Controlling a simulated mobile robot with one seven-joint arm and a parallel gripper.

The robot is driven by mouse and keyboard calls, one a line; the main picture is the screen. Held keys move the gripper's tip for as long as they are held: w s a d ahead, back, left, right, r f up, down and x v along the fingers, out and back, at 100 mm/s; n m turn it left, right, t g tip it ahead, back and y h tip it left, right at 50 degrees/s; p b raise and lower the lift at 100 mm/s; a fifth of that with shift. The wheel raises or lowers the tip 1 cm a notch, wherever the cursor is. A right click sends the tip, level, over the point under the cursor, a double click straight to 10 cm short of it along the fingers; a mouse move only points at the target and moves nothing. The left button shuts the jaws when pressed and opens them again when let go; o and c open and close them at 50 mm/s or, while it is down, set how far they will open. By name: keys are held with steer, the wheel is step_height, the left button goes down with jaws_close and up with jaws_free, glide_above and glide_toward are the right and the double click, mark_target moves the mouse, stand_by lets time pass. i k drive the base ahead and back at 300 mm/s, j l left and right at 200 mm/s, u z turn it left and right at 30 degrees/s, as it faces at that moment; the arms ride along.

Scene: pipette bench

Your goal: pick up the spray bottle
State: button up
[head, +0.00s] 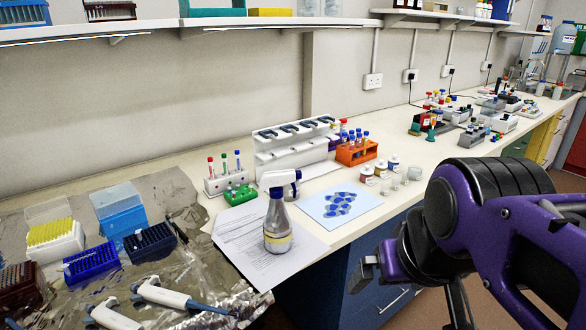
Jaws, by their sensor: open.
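The spray bottle (277,222) stands upright on printed paper sheets near the front edge of the bench. It has a clear grey body, a pale label and a white and blue trigger head. My gripper (362,274) is at the end of my purple and black arm, in front of the bench edge and to the right of the bottle. It is open, empty and apart from the bottle. Part of the gripper is hidden by my arm.
A blue-spotted sheet (341,205) lies right of the bottle, with small jars (380,170) behind it. A white pipette stand (290,150), an orange tube rack (356,151) and a green rack (240,194) stand behind. Pipettes (165,296) and tip boxes (92,262) lie left on foil.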

mark_target(277, 223)
steer(key=u, duration=1.6)
steer(key=l+u, duration=0.5)
steer(key=u, duration=0.15)
steer(key=k+l, duration=0.1)
steer(key=l, duration=0.15)
steer(key=k+l, duration=0.1)
steer(key=l, duration=0.2)
steer(key=k+l, duration=0.3)
steer(key=l, duration=0.2)
steer(key=k+l, duration=0.2)
steer(key=l, duration=0.15)
steer(key=k+l, duration=0.15)
steer(key=l, duration=0.2)
steer(key=i+j+u, duration=0.1)
steer(key=i+j+z, duration=0.1)
steer(key=i+j, duration=0.3)
